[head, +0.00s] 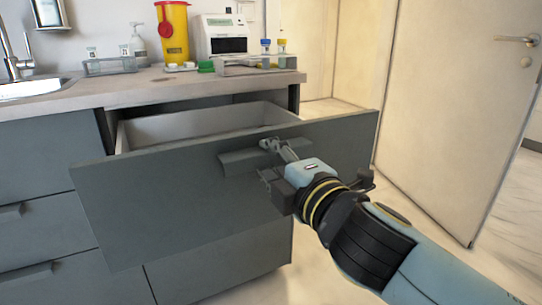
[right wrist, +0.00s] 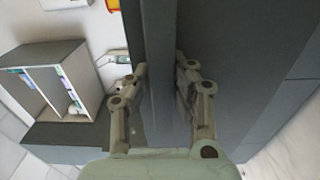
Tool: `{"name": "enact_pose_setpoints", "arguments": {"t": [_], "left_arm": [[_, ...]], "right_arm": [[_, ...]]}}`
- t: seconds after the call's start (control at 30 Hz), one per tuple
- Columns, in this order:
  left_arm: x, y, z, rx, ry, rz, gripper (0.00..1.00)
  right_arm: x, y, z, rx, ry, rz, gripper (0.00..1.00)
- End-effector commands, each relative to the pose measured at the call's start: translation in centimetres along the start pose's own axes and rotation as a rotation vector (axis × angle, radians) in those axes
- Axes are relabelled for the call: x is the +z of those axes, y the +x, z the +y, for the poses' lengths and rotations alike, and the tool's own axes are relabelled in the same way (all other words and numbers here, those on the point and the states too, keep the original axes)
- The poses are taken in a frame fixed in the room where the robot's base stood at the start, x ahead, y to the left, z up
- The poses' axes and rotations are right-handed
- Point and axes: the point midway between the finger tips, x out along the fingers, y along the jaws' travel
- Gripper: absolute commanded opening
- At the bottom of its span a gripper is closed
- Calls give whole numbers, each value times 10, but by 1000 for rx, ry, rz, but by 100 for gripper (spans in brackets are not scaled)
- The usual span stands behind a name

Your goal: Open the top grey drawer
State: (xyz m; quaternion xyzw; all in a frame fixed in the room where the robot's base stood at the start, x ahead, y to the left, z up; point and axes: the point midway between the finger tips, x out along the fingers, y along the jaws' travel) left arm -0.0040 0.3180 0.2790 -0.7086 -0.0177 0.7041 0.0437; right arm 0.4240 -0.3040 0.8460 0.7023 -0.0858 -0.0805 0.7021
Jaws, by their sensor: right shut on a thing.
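The top grey drawer (head: 150,205) is pulled well out from the cabinet in the head view, and its pale inside (head: 190,122) shows behind the front panel. Its bar handle (head: 240,160) runs along the upper part of the front. My right gripper (head: 272,146) is at the right part of this handle, shut on it. In the right wrist view, the fingers (right wrist: 160,95) stand on both sides of the grey handle (right wrist: 158,60). My left gripper is not in view.
The worktop (head: 130,88) above carries a yellow sharps bin (head: 173,35), a white device (head: 220,38), a tube rack (head: 255,66) and a pump bottle (head: 138,45). A sink (head: 35,86) is at left. Floor is free at right, before the door (head: 455,110).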

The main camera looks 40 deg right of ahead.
Motion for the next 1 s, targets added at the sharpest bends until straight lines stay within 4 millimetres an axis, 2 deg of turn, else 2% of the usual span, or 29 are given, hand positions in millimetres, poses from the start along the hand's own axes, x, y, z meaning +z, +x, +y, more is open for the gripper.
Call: {"name": "enact_pose_setpoints", "arguments": {"t": [0.03, 0.2, 0.47, 0.57, 0.8, 1.0], "left_arm": [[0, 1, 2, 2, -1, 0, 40], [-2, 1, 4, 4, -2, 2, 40], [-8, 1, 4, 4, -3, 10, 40], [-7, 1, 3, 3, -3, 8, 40], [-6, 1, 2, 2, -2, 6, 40], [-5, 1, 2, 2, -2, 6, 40]], "right_arm": [[1, -1, -10, -20, 1, -3, 24], [1, -1, -8, -16, 0, -3, 42], [0, -2, -5, -10, 0, -1, 42], [0, -12, -6, -11, 0, -1, 42], [1, -56, -6, -15, -1, -3, 42], [0, -72, -5, -12, 0, -3, 42]]}}
